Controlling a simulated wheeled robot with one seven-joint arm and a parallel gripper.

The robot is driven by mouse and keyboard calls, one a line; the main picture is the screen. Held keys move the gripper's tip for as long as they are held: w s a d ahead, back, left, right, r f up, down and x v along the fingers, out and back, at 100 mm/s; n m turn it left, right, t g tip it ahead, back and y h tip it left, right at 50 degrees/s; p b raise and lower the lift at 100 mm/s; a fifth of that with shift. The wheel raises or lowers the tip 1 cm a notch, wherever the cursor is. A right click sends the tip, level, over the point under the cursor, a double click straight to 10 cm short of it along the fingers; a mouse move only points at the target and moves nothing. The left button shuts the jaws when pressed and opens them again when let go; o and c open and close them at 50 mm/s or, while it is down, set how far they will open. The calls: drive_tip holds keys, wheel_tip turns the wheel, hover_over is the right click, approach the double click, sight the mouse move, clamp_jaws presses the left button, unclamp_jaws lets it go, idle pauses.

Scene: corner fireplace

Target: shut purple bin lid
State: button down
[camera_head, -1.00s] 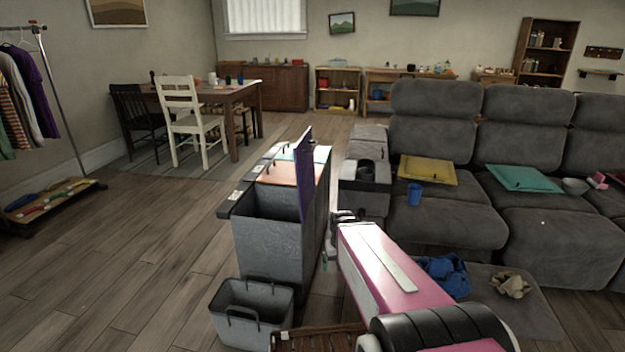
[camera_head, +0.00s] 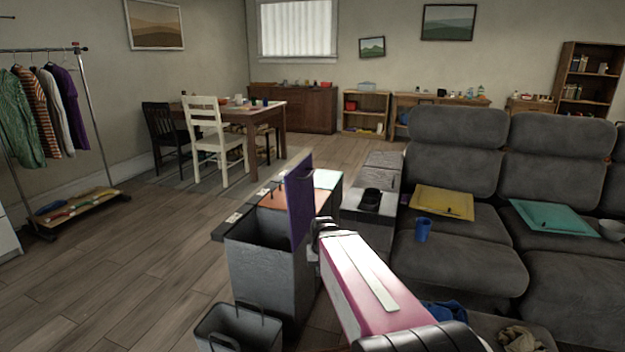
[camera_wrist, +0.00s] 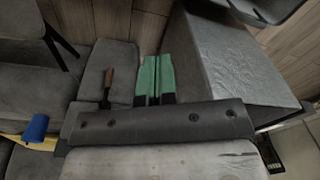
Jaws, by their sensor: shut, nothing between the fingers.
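The purple lid (camera_head: 299,205) stands upright, open, at the right edge of the nearest grey bin (camera_head: 265,275) in the head view. That bin's mouth is uncovered and its inside is dark. My gripper (camera_head: 322,230) is just right of the lid, on its outer side, at the end of my pink arm. In the wrist view its green fingers (camera_wrist: 157,77) are together with nothing between them. The grey bin wall (camera_wrist: 228,55) is to their right. I cannot tell whether the gripper touches the lid.
An orange lid (camera_head: 278,198) covers the bin behind. A small grey bin with handles (camera_head: 235,330) stands in front. A grey sofa (camera_head: 455,262) with a blue cup (camera_head: 423,229) is close on the right. The wooden floor (camera_head: 130,260) at left is clear.

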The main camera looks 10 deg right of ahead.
drive_tip(key=w+d+r+m+t+y, duration=0.1)
drive_tip(key=w+d+r+t, duration=0.15)
drive_tip(key=w+r, duration=0.65)
drive_tip(key=w+d+r+m+t, duration=0.1)
drive_tip(key=w+d+r+m, duration=0.2)
drive_tip(key=r, duration=1.2)
drive_tip(key=w+d+r+t+y, duration=0.15)
drive_tip(key=w+d+r, duration=0.35)
drive_tip(key=r, duration=0.7)
drive_tip(key=w+a+f, duration=0.6)
drive_tip(key=w+f, duration=0.2)
drive_tip(key=f, duration=0.1)
drive_tip(key=shift+a+f+h, duration=0.2)
drive_tip(key=shift+a+h, duration=0.1)
drive_tip(key=shift+h, duration=0.05)
drive_tip(key=shift+w, duration=0.15)
